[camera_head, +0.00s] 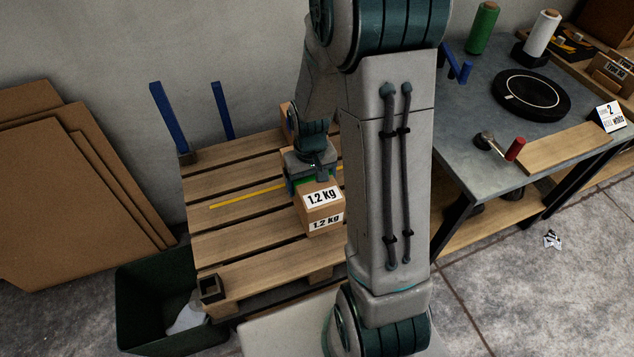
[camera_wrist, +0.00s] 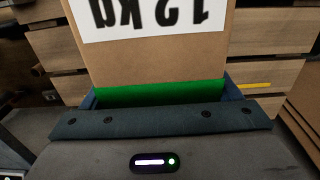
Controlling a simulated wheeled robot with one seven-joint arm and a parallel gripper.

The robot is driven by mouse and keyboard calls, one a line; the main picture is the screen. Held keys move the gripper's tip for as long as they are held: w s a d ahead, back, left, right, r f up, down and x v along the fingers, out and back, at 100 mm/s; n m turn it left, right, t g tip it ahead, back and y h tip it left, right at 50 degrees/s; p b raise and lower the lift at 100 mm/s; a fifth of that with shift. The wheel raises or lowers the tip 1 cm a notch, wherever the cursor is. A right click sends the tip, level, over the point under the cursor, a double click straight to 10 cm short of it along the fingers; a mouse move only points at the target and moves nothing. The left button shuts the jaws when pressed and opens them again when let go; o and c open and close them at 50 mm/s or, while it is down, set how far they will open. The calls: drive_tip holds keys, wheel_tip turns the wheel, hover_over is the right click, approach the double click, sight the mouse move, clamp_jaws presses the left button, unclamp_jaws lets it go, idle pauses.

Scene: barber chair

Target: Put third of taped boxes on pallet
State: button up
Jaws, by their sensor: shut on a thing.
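A cardboard box (camera_head: 322,212) carries white "1.2 kg" labels on its top and front faces. My gripper (camera_head: 310,182) is shut on it, with a green strip showing at the jaws. In the wrist view the box (camera_wrist: 150,62) fills the upper middle, its label upside down, between my jaws (camera_wrist: 162,95). The box is over the wooden pallet (camera_head: 240,238); I cannot tell whether it touches the slats. Part of another cardboard box (camera_head: 286,120) shows at the pallet's back, mostly hidden by my arm.
The pallet's left part is clear, crossed by a yellow line (camera_head: 245,196). Blue posts (camera_head: 170,122) stand at its back. A dark green bin (camera_head: 150,300) is at front left, cardboard sheets (camera_head: 70,195) lean at left. A workbench (camera_head: 470,150) with spools stands at right.

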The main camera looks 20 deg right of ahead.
drive_tip(key=w+a+f, duration=0.1)
drive_tip(key=w, duration=0.1)
drive_tip(key=w+a+f, duration=0.1)
drive_tip(key=w, duration=0.1)
drive_tip(key=w+a+f, duration=0.1)
drive_tip(key=w+f, duration=0.1)
drive_tip(key=shift+w+f, duration=0.1)
drive_tip(key=shift+f, duration=1.9)
drive_tip(key=shift+f, duration=0.2)
drive_tip(key=o, duration=1.8)
drive_tip(key=shift+r, duration=0.1)
